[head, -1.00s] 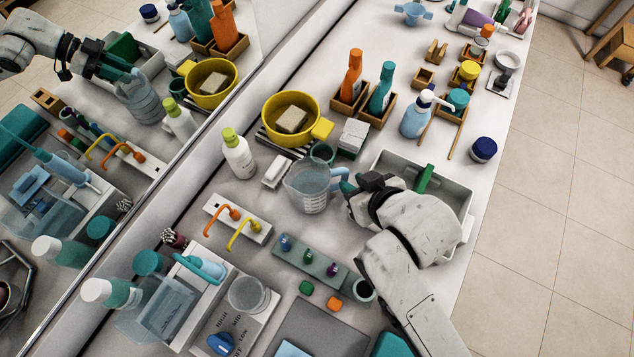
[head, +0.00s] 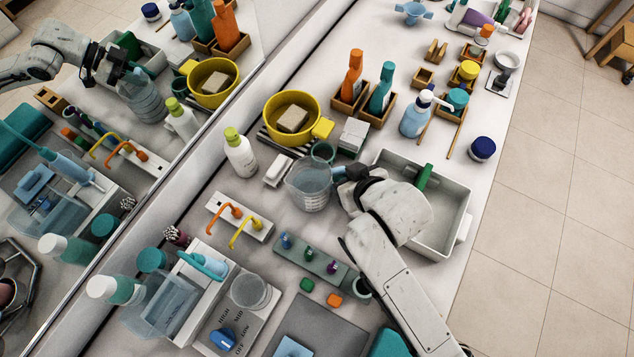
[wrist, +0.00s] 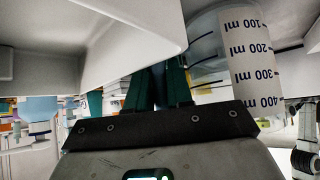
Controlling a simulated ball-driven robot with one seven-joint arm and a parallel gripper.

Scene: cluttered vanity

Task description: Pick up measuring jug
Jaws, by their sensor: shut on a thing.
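The measuring jug (head: 311,187) is clear and stands upright on the counter near the middle of the head view. Its printed scale faces me at the right of the wrist view (wrist: 255,70). My gripper (head: 342,174) is at the jug's right side, where the handle is, and is shut on it. The gripper and wrist hide most of the handle in the head view. In the wrist view my gripper (wrist: 160,92) shows dark teal parts just left of the jug's body; the exact contact is hard to see.
A grey tray (head: 455,205) with a green item lies right of my wrist. A yellow bowl (head: 273,107), a white bottle (head: 238,157) and a teal cup (head: 322,152) stand behind and left of the jug. A hook board (head: 257,222) and peg board (head: 293,252) lie in front.

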